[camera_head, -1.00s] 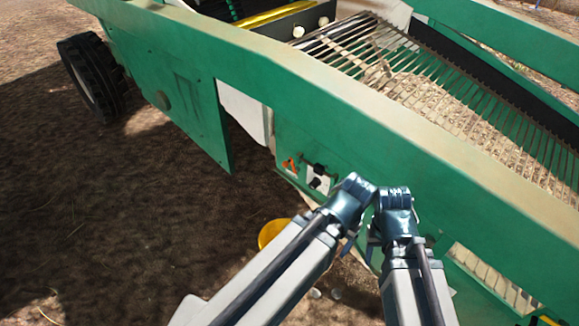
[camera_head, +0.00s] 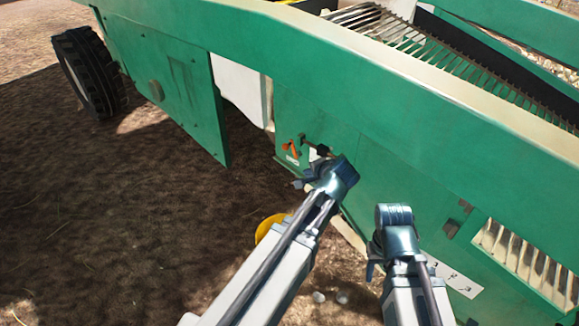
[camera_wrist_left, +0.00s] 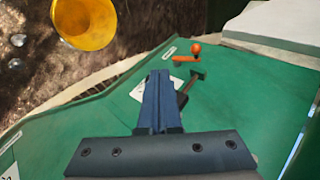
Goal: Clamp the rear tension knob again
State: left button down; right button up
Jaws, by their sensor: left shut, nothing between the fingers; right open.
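A dark T-shaped knob (camera_wrist_left: 190,86) stands out from the green side panel (camera_wrist_left: 235,105) in the left wrist view. It also shows in the head view (camera_head: 322,150), just beyond my left gripper (camera_head: 300,180). In the left wrist view my left gripper (camera_wrist_left: 159,85) is shut and empty. Its fingertips appear just left of the knob, over a white label (camera_wrist_left: 182,92); I cannot tell whether they touch. My right gripper (camera_head: 372,268) is by the panel, lower right in the head view, open, its fingers mostly hidden by its wrist.
An orange lever with a ball end (camera_wrist_left: 195,48) sits on the panel close to the knob. A yellow round object (camera_head: 268,228) is below the panel's edge. Small dark fittings (camera_head: 452,228) and a slatted opening (camera_head: 520,260) lie farther right. Bare soil is open on the left.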

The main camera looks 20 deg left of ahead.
pick_arm(q)
jog(key=w+a+f+m+t+y+b, duration=0.1)
jog(key=w+a+m+t+b, duration=0.1)
jog(key=w+a+b, duration=0.1)
jog(key=shift+w+a+f+b, duration=0.2)
jog(key=shift+w+a+b, duration=0.1)
jog(key=shift+w, duration=0.55)
pick_arm(e)
jog(key=shift+f, duration=2.6)
pick_arm(q)
jog(key=a+r+b+x, duration=0.1)
jog(key=b+x, duration=0.4)
jog(key=x, duration=0.8)
jog(key=shift+w+a+r, duration=0.15)
jog(key=shift+w+r, duration=0.2)
jog(key=shift+w, duration=0.1)
pick_arm(e)
jog(key=shift+f, duration=2.45)
